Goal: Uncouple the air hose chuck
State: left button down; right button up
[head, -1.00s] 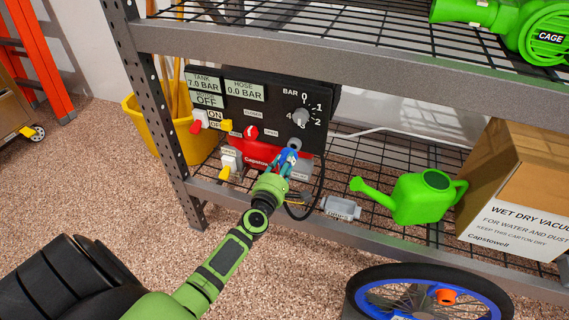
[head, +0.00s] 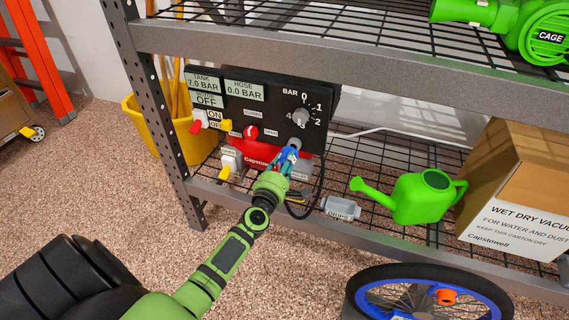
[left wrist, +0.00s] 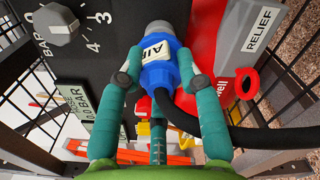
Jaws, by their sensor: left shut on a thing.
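The blue chuck (left wrist: 163,72), marked AIR, sits between the teal fingers of my left gripper (left wrist: 155,82), which is shut on it. The chuck has a grey collar (left wrist: 157,37) at its far end. I cannot tell whether the collar is still seated on a fitting. In the head view the chuck (head: 289,154) is at the lower front of the black panel (head: 262,108), with my left gripper (head: 284,160) on it. A black hose (left wrist: 245,136) runs from the chuck to the right. The panel reads TANK 7.0 BAR and HOSE 0.0 BAR. My right gripper is out of view.
A grey RELIEF block (left wrist: 253,35) and a red ring (left wrist: 247,83) are close beside the chuck. The steel shelf post (head: 158,110) and upper shelf edge (head: 330,62) frame the panel.

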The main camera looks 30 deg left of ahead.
pick_arm(q)
jog(key=shift+b+x, duration=0.35)
jog(key=shift+x, duration=0.95)
jog(key=c, duration=0.8)
grip_release()
jog(key=shift+o, duration=0.2)
jog(key=v, duration=1.2)
